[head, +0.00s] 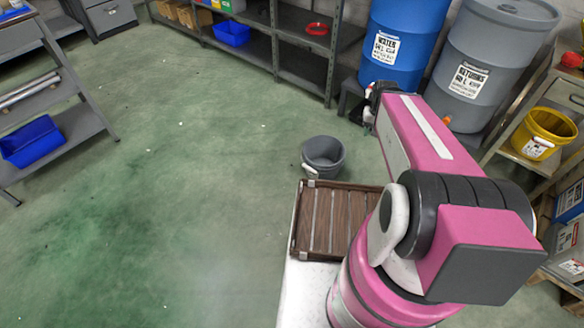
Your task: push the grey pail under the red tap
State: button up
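The grey pail (323,156) stands upright on the green floor, in front of the drums and just beyond a slatted wooden deck. A small red part (447,119), perhaps a tap, shows low on the grey drum (490,65), right of my arm. Another small red spot shows beside my arm's far end, below the blue drum (403,45); I cannot tell whether it is a tap. My gripper (370,108) is at the arm's far end, right of and beyond the pail, apart from it. Its fingers are too small and partly hidden to read.
The slatted deck (330,218) lies between me and the pail. A shelf rack (290,45) with a blue bin (231,33) stands behind. A yellow bucket (543,133) sits on right-hand shelving. A blue tray (32,142) is on a left rack. The floor left of the pail is clear.

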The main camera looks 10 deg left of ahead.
aim_at(324, 153)
jog(key=u, duration=0.4)
jog(key=k+l+u, duration=0.15)
jog(key=l+u, duration=0.15)
jog(key=k+l+u, duration=0.15)
jog(key=l+u, duration=0.15)
jog(key=l, duration=0.2)
jog(key=k+l+u, duration=0.3)
jog(key=i+l, duration=0.1)
